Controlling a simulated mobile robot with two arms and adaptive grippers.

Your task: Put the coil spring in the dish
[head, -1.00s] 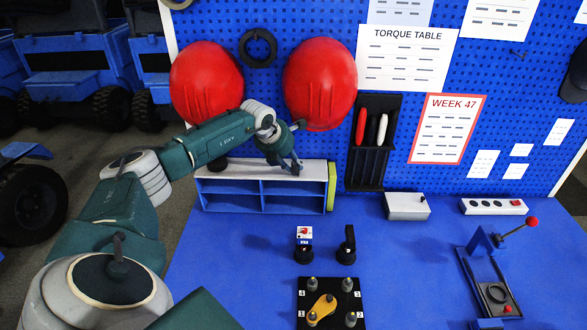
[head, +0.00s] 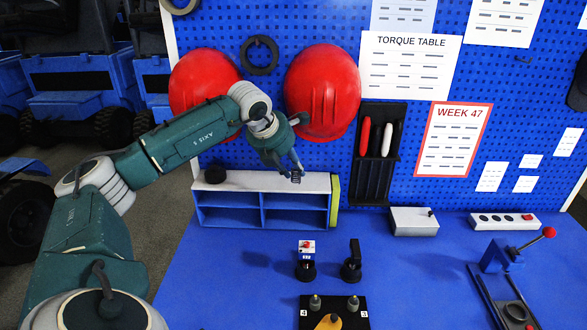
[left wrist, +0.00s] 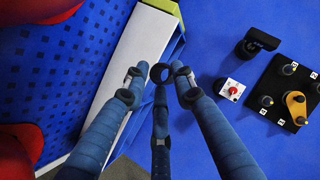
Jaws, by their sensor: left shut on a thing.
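My left gripper (head: 294,170) is at the right part of the white-topped shelf, fingers pointing down. It is shut on the coil spring (head: 297,179), a small dark coil at the fingertips. In the left wrist view the spring shows end-on as a dark ring (left wrist: 160,73) between the fingertips (left wrist: 158,80). A low dark round thing (head: 215,175) on the shelf's left end may be the dish; I cannot tell for sure. My right gripper is not in view.
The shelf (head: 250,183) stands against the blue pegboard, below two red helmets (head: 322,92). On the blue bench are a switch block (head: 306,250), a black fixture plate with pegs (head: 355,318), a grey box (head: 413,221) and a lever press (head: 497,255). The bench left of them is clear.

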